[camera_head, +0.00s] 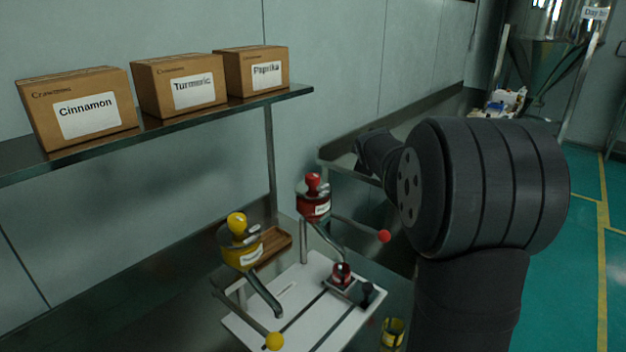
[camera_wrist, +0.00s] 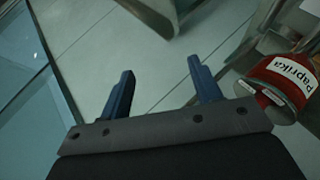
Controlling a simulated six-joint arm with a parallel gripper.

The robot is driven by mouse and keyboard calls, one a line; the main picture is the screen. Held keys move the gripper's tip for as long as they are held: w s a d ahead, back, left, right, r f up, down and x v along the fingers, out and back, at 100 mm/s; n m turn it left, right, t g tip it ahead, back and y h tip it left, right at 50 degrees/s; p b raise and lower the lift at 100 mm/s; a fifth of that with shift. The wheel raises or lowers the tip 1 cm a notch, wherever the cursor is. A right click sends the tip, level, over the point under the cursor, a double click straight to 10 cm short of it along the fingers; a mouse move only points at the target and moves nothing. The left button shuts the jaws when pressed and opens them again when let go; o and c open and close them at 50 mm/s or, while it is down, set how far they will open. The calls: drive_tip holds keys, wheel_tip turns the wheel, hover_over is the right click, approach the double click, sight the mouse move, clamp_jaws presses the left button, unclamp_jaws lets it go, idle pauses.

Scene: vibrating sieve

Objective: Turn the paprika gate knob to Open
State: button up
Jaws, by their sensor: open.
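The red paprika dispenser (camera_head: 314,206) stands left of my arm in the head view, with a red cap on top. A rod ending in a red ball (camera_head: 384,236) sticks out to its right. A small red-topped dark part (camera_head: 342,273) sits lower, on the white plate. I cannot tell which part is the gate knob. In the wrist view the labelled red paprika container (camera_wrist: 284,80) is at the right edge, partly cut off. My gripper (camera_wrist: 163,88) is open and empty, its two blue fingers apart, left of the container. No knob setting is readable.
A yellow dispenser (camera_head: 242,248) with a rod and yellow ball (camera_head: 274,341) stands at the left of the white plate (camera_head: 250,320). A shelf (camera_head: 200,120) with Cinnamon, Turmeric and Paprika boxes is behind. A yellow cup (camera_head: 393,332) stands near the front.

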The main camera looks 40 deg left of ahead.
drive_tip(key=s+d+f+m+y, duration=0.2)
drive_tip(key=s+f+m+y, duration=0.2)
drive_tip(key=s+f, duration=0.1)
drive_tip(key=m+g+y, duration=0.3)
drive_tip(key=m+y, duration=0.1)
drive_tip(key=y, duration=0.2)
approach(316, 182)
drive_tip(key=x, duration=1.2)
drive_tip(key=shift+f, duration=0.1)
drive_tip(key=shift+c, duration=0.5)
drive_tip(key=c, duration=0.9)
drive_tip(key=shift+o, duration=0.2)
